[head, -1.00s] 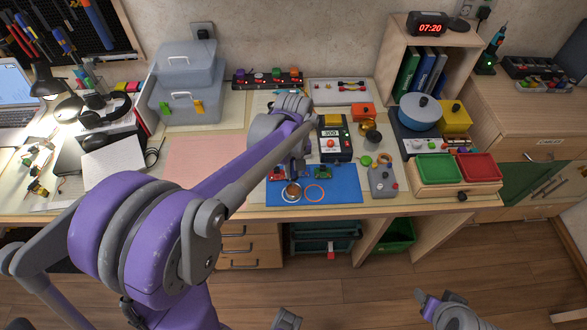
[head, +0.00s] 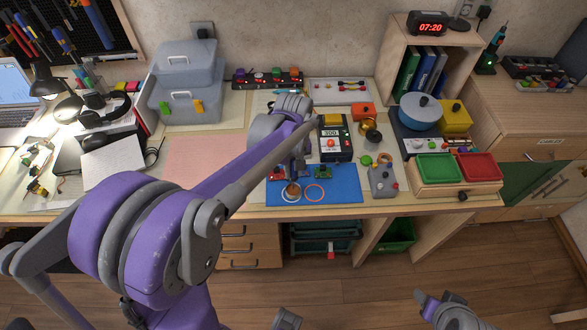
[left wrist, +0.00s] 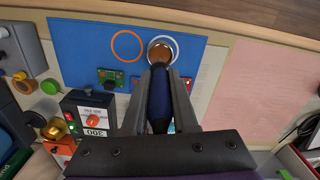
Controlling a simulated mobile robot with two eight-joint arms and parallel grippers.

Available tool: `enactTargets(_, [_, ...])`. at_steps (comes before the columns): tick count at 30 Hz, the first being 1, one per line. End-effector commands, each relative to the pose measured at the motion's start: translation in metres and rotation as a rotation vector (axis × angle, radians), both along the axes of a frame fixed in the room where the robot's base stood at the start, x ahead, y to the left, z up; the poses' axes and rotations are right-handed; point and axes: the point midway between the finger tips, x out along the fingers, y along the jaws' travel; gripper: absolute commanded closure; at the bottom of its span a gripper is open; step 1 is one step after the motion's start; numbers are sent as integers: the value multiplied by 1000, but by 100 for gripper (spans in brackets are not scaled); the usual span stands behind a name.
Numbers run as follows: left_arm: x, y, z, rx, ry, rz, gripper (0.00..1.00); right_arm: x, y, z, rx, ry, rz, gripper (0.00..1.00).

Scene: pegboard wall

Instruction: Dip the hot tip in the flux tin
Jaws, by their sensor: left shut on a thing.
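My left gripper (left wrist: 160,105) is shut on the dark blue handle of the soldering iron (left wrist: 160,92) in the left wrist view. The flux tin (left wrist: 164,46), a small round silver tin with brown content, sits on the blue mat (left wrist: 80,40). The handle's far end points at the tin and overlaps its near rim in that view. The hot tip is hidden, so I cannot tell whether it touches the flux. In the head view, my left gripper (head: 296,178) is just above the tin (head: 291,193), partly covered by my arm.
An orange ring (head: 315,193) lies right of the tin, and small circuit boards (head: 322,171) lie behind it. A soldering station (head: 333,143) stands behind the mat. A grey control box (head: 383,181) stands right of it. The pink sheet (head: 205,160) at left is clear.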

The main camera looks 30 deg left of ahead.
Motion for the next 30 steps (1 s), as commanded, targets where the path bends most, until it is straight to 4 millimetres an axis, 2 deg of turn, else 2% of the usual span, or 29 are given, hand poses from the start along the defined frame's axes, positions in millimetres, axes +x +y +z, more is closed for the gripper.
enactTargets(30, [0,0,-10,0,0,0,100,-2,0,-8,0,4,0,41])
